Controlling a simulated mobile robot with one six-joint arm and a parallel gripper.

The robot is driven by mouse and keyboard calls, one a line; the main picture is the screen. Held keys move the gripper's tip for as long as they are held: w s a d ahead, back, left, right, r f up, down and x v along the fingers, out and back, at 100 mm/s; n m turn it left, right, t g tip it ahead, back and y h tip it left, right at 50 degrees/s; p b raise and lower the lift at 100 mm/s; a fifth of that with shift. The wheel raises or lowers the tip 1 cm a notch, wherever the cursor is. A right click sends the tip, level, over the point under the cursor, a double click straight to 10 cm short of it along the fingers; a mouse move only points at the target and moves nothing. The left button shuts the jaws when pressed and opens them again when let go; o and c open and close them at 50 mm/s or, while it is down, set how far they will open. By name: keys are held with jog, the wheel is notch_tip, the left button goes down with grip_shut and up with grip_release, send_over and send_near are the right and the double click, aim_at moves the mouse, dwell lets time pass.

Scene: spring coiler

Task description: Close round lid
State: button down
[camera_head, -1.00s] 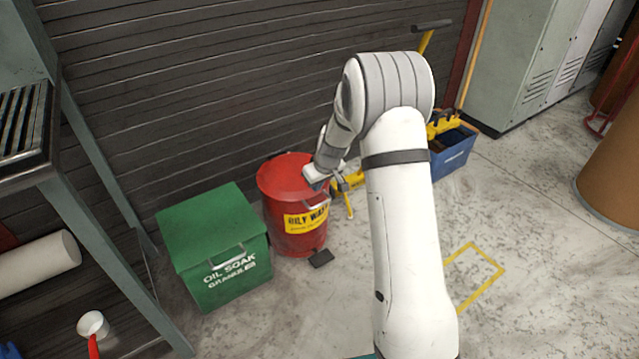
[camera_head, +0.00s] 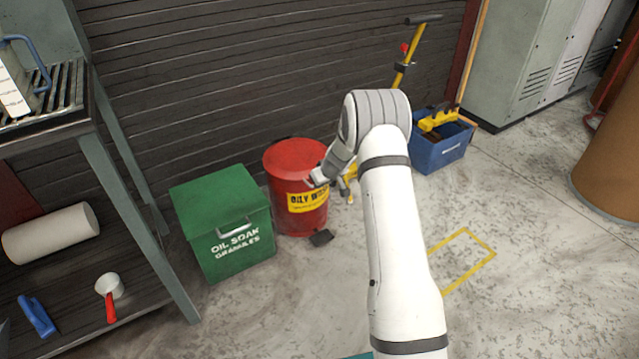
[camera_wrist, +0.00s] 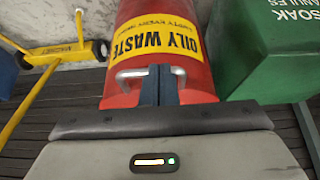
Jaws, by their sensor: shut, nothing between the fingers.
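The red oily waste can (camera_head: 295,215) stands on the floor by the slatted wall, with its round red lid (camera_head: 296,156) lying flat on top, apparently down. In the wrist view the can (camera_wrist: 195,45) appears upside down, with its yellow label and a metal handle (camera_wrist: 133,73). My gripper (camera_head: 318,179) is at the can's right front, near the rim. In the wrist view its dark fingers (camera_wrist: 160,72) are together and empty, overlapping the handle; I cannot tell whether they touch it. My arm hides part of the space right of the can.
A green granules bin (camera_head: 222,222) stands close left of the can. A black pedal (camera_head: 321,238) juts from the can's base. A blue bucket (camera_head: 440,152) and yellow-handled tool (camera_head: 408,60) stand behind right. A metal rack (camera_head: 120,200) is left. Floor in front is open.

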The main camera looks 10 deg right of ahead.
jog(key=shift+f, duration=0.65)
notch_tip(320, 180, up, 5)
jog(key=p, duration=0.2)
jog(key=s+d+f+b, duration=0.1)
jog(key=s+d+b, duration=0.15)
jog(key=s, duration=0.65)
jog(key=s+a+r+p, duration=0.2)
jog(key=s+r+p, duration=0.2)
jog(key=r+p, duration=0.55)
jog(key=s+a+r+g+y+p, duration=0.1)
jog(key=s+a+r+p, duration=0.25)
jog(key=r, duration=1.15)
jog(key=s+a+r+p, duration=0.1)
jog(key=s+r+p, duration=0.5)
jog(key=r, duration=0.6)
jog(key=s+r+m+g+h+p, duration=0.1)
jog(key=s+r+m+p, duration=0.1)
jog(key=s+r+p, duration=0.9)
jog(key=s+d+r+m+h+p, duration=0.1)
jog(key=s+r+m+h+p, duration=0.1)
jog(key=s+r+p, duration=0.9)
notch_tip(320, 180, up, 6)
jog(key=shift+d+r+g, duration=0.15)
jog(key=shift+d+g, duration=0.15)
jog(key=shift+g, duration=0.1)
